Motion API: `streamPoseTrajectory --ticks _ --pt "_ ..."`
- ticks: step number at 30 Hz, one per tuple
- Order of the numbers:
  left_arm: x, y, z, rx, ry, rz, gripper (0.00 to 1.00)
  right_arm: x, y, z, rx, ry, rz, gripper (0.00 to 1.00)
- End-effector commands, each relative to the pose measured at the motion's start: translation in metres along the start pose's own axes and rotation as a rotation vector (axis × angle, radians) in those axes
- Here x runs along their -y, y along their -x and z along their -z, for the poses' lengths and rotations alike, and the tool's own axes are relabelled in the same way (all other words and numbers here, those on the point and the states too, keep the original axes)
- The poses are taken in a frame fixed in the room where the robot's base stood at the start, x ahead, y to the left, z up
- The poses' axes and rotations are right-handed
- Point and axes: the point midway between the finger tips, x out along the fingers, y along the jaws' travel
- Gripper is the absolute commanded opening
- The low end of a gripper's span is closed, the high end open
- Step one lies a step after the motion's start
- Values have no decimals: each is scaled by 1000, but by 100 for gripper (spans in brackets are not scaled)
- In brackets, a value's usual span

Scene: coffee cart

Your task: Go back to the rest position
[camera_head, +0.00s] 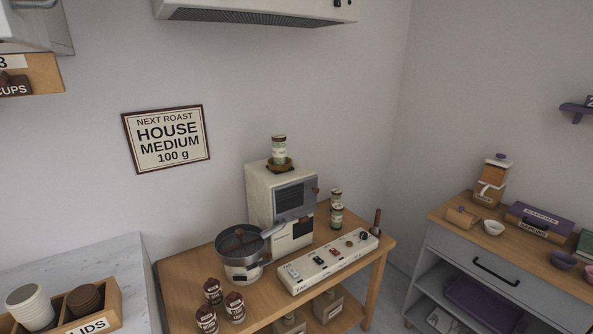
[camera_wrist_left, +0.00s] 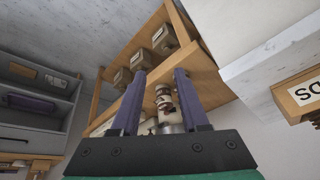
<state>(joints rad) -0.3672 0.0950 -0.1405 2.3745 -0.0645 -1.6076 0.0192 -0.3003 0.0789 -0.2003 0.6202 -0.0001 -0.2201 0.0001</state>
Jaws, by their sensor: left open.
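My left gripper (camera_wrist_left: 160,78) shows only in the left wrist view, with two purple fingers spread apart and nothing held between them. Beyond the fingers, small brown-and-white jars (camera_wrist_left: 163,98) stand on the wooden table (camera_wrist_left: 204,80), apart from the gripper as far as I can tell. Neither of my arms shows in the head view, and my right gripper is in neither view.
The wooden table (camera_head: 180,272) bears a roaster (camera_head: 263,190), a pan (camera_head: 240,270), a control panel (camera_head: 328,262) and several jars (camera_head: 207,318). A white counter (camera_head: 110,262) with a LIDS box (camera_head: 98,322) stands left; a grey cabinet (camera_head: 470,250) stands right.

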Motion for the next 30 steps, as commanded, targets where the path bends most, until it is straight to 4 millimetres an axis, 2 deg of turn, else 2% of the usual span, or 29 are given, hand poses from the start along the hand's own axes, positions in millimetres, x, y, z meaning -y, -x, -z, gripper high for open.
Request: streamPoseTrajectory --ticks 1,6,10,14,20,23,26,27,30 --pt "-3 0 -17 24 -6 -14 45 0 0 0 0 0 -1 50" --pt "-14 5 -65 89 -26 -72 45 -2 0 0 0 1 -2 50" --pt "-19 -46 -72 106 -27 -72 45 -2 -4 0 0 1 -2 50" --pt "-24 -91 -89 127 -30 -75 45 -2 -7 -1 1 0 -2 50" --pt "-33 -169 -135 165 -37 -81 45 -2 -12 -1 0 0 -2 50" --pt "-38 -215 -177 194 -43 -84 45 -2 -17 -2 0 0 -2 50" --pt "-43 -261 -239 231 -52 -88 45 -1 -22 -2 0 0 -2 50" --pt "-44 -275 -268 246 -56 -89 45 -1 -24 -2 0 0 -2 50" --pt "-45 -295 -331 273 -65 -92 45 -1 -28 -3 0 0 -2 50"
